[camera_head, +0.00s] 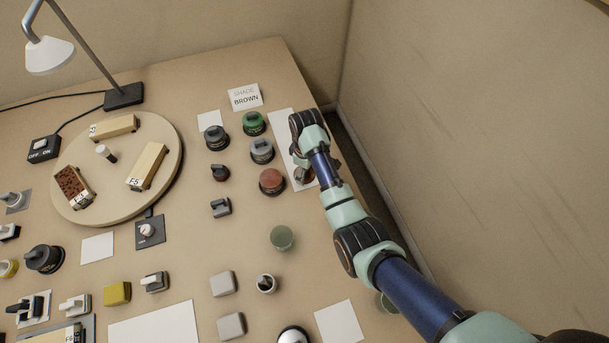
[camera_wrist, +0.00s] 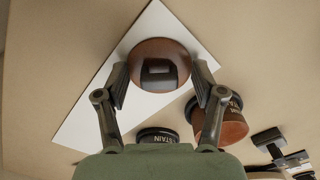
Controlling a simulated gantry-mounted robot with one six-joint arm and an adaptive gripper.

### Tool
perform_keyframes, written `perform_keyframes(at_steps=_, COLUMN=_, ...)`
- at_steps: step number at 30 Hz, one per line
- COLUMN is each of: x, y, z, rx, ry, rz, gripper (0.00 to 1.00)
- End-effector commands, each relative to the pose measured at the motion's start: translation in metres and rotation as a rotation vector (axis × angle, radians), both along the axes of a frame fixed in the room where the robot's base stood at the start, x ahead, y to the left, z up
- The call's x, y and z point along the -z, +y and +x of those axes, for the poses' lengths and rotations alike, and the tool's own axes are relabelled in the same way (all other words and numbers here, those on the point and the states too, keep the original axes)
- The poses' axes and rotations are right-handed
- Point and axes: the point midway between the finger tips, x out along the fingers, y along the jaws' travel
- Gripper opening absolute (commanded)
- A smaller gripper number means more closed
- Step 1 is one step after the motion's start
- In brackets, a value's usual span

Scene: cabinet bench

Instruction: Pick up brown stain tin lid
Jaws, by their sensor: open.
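The brown stain tin lid, round with a dark block-shaped handle, lies on a white sheet in the wrist view (camera_wrist: 160,48). My gripper (camera_wrist: 161,78) is open, with one finger on each side of the lid and its handle between them. I cannot tell whether the fingers touch the lid's rim. In the head view my gripper (camera_head: 303,166) is over the white sheet (camera_head: 281,121) and mostly hides the lid. The brown stain tin (camera_head: 271,181) stands just left of the sheet, and it also shows right of my gripper in the wrist view (camera_wrist: 227,128).
Grey (camera_head: 262,150) and green (camera_head: 254,122) tins stand left of the white sheet. A "SHADE BROWN" card (camera_head: 245,97) lies behind them. A round board (camera_head: 95,195) with blocks and a lamp (camera_head: 124,96) are at the left. A wall (camera_head: 480,140) rises at the right.

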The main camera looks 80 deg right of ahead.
Motion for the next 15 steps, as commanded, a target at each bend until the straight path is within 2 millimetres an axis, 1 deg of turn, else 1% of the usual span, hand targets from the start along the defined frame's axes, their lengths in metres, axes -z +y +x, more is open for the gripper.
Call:
perform_keyframes(at_steps=4, x=-0.0017, y=-0.0002, z=0.0003, rx=0.000, ry=-0.001, rz=-0.001, gripper=0.69)
perform_keyframes(at_steps=11, x=-0.0018, y=-0.0002, z=0.0003, rx=0.000, ry=-0.001, rz=-0.001, gripper=0.30)
perform_keyframes(at_steps=12, x=-0.0018, y=-0.0002, z=0.0003, rx=0.000, ry=-0.001, rz=-0.001, gripper=0.24)
perform_keyframes(at_steps=13, x=-0.0018, y=-0.0002, z=0.0003, rx=0.000, ry=-0.001, rz=-0.001, gripper=0.19)
perform_keyframes(at_steps=15, x=-0.0018, y=-0.0002, z=0.0003, rx=0.000, ry=-0.001, rz=-0.001, gripper=0.19)
